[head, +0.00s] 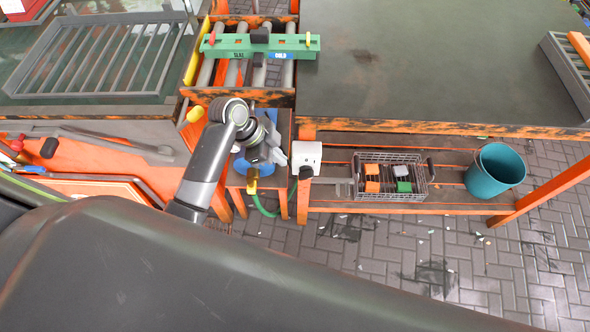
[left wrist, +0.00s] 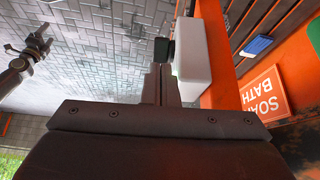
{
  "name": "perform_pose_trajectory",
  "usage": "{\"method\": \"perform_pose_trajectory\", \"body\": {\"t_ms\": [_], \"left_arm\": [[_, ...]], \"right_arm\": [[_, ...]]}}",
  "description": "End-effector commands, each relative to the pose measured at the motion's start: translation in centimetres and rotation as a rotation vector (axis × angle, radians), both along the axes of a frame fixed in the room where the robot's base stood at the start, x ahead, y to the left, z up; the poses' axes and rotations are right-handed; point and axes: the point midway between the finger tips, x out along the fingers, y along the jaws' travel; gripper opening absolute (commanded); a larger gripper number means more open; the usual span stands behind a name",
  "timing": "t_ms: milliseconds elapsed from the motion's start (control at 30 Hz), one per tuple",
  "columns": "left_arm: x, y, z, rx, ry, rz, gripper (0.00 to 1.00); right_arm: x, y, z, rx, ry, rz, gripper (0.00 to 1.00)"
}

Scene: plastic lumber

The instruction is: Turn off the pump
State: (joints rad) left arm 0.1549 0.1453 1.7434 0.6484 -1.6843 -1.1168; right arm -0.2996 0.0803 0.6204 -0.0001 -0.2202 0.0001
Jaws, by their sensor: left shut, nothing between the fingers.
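A white box (head: 306,154) with a black knob or switch (head: 305,172) on its front is fixed to the orange frame; I take it for the pump's control. Its on or off setting cannot be read. The box (left wrist: 203,55) and black knob (left wrist: 163,50) also show in the left wrist view. My left gripper (head: 280,156) is just left of the box, shut and empty; its fingertips (left wrist: 161,72) point toward the knob, and contact cannot be told. A blue body (head: 240,163), perhaps the pump, is partly hidden behind my left wrist. My right gripper seems to show small at the left wrist view's edge (left wrist: 38,44).
A green hose (head: 265,207) hangs below the blue body. A wire basket (head: 388,191) with coloured blocks and a teal bucket (head: 495,171) are on the low shelf to the right. A roller section (head: 285,75) carries a green bar (head: 232,46). Free floor lies in front.

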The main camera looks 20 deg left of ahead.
Motion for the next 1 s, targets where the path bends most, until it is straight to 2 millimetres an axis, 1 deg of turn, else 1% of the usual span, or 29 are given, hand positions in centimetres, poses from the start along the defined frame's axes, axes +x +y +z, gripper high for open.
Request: {"method": "perform_pose_trajectory", "body": {"t_ms": [33, 200, 400, 600, 1000], "left_arm": [[0.1, -0.7, -1.1, -0.003, 0.005, 0.001, 0.0], [0.6, -2.4, -4.1, -0.002, 0.003, 0.0, 0.0], [1.0, -3.5, -6.3, 0.001, 0.0, 0.0, 0.0], [1.1, -4.0, -7.1, 0.0, -0.002, 0.001, 0.0], [1.1, -3.9, -7.2, -0.002, -0.002, 0.001, 0.0]], "right_arm": [[0.0, 0.0, -0.1, 0.001, 0.0, 0.0, 0.74], [0.0, 0.1, -0.2, 0.001, 0.0, 0.0, 0.74], [0.0, 0.1, -0.2, 0.001, 0.0, 0.0, 0.74], [0.0, 0.1, -0.2, 0.001, 0.0, -0.001, 0.74], [0.0, 0.1, -0.3, 0.001, 0.001, 0.0, 0.74]]}}
